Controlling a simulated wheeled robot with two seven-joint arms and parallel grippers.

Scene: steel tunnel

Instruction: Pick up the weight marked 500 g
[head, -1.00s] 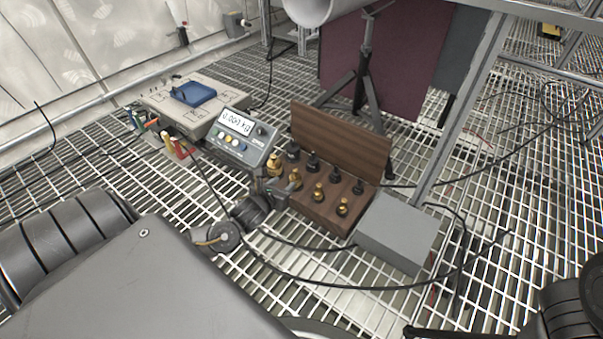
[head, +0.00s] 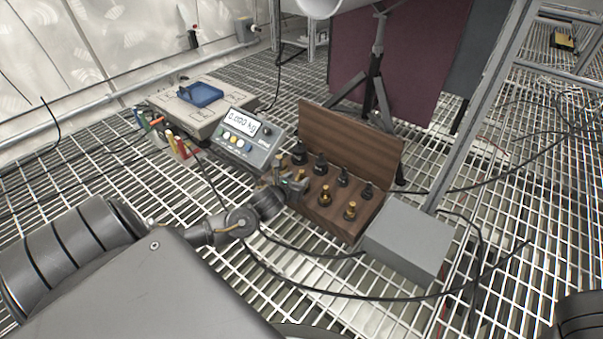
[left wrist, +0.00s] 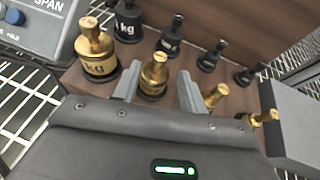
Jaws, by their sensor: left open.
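A wooden weight box (head: 322,222) with a raised lid holds a front row of brass weights and a back row of black ones. My left gripper (head: 297,185) is at the box's left end, open. In the left wrist view, a brass weight (left wrist: 154,74) shows between the two open fingers (left wrist: 157,92), its marking not legible. A larger brass weight (left wrist: 97,50) marked kg stands left of the fingers. A black weight (left wrist: 128,22), also marked kg, and a smaller black one (left wrist: 170,42) stand behind. I cannot read 500 g on any weight. My right gripper is out of view.
A scale display (head: 238,140) stands left of the box, near my left gripper. A grey box (head: 408,238) adjoins its right end. A bench device with a blue tray (head: 200,94) is at the back left. Cables cross the grating floor in front; a tripod (head: 372,85) stands behind.

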